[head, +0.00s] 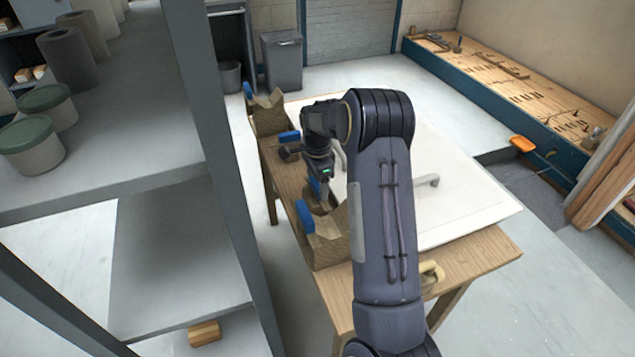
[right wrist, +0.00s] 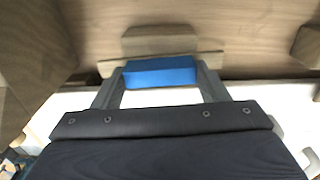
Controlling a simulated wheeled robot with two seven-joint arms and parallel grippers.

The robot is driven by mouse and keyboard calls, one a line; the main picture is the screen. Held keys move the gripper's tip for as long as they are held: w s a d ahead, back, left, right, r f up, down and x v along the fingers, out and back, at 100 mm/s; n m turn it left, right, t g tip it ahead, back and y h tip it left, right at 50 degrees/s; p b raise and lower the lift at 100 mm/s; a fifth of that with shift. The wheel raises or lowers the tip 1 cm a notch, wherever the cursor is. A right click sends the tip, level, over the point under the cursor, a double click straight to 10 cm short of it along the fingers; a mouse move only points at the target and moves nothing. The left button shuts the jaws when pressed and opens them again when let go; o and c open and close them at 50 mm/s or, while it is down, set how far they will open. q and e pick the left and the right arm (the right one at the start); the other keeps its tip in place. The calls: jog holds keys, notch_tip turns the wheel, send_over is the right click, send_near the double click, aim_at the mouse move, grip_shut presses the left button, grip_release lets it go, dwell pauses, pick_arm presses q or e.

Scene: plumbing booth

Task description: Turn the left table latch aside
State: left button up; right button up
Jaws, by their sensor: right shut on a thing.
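The wooden table (head: 480,260) carries a large white panel (head: 465,200). My right gripper (head: 322,200) reaches down at the table's left edge. In the right wrist view its fingers (right wrist: 160,78) are shut on a blue latch (right wrist: 161,71), one on each side. This latch sits on a small wooden block (right wrist: 160,42) on the tabletop. Part of the blue latch shows beside the gripper in the head view (head: 314,186). My arm hides part of the panel and table. My left gripper is out of view.
A grey shelf (head: 95,150) with lidded tubs is at the left. A workbench (head: 520,85) is at the back right.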

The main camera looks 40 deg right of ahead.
aim_at(317, 184)
dwell(0.3)
jog(key=o, duration=1.4)
notch_tip(317, 184, up, 8)
jog(key=shift+f, duration=0.1)
